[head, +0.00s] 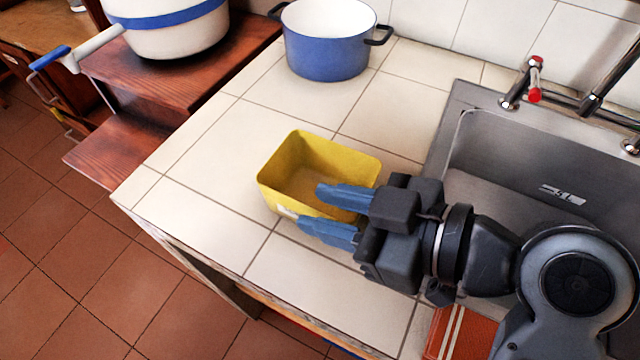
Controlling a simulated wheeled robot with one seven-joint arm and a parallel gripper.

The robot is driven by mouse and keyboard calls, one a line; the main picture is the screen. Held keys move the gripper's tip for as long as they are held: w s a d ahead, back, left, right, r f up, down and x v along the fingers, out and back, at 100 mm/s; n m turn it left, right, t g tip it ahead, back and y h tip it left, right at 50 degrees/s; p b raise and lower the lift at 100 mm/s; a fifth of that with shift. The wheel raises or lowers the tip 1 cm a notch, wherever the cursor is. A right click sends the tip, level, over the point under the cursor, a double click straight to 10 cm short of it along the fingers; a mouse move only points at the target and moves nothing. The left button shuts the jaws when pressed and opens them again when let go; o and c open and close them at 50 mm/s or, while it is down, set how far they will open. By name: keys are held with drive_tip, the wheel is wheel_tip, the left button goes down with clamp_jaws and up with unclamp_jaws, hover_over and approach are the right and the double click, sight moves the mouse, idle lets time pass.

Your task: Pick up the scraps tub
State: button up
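The scraps tub looks to be the yellow, open-topped rectangular tub (290,157) standing upright on the white tiled counter. Its inside looks empty. My gripper (326,212) is at the tub's near right side, with its two blue fingers spread apart. One finger overlaps the tub's opening in the picture, and the other lies along the outside of the near wall. The near right wall is between them in the picture. I cannot tell whether either finger touches it. My fingers and gripper body hide the tub's near right corner.
A blue pot (326,55) with dark handles stands at the back of the counter. A metal sink (480,140) with a tap is on the right. A white and blue pot (168,32) stands on wood at upper left. The counter (215,160) left of the tub is clear.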

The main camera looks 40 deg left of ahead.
sight(317, 210)
drive_tip(key=x, duration=0.3)
drive_tip(key=shift+a, duration=0.1)
clamp_jaws()
idle(0.4)
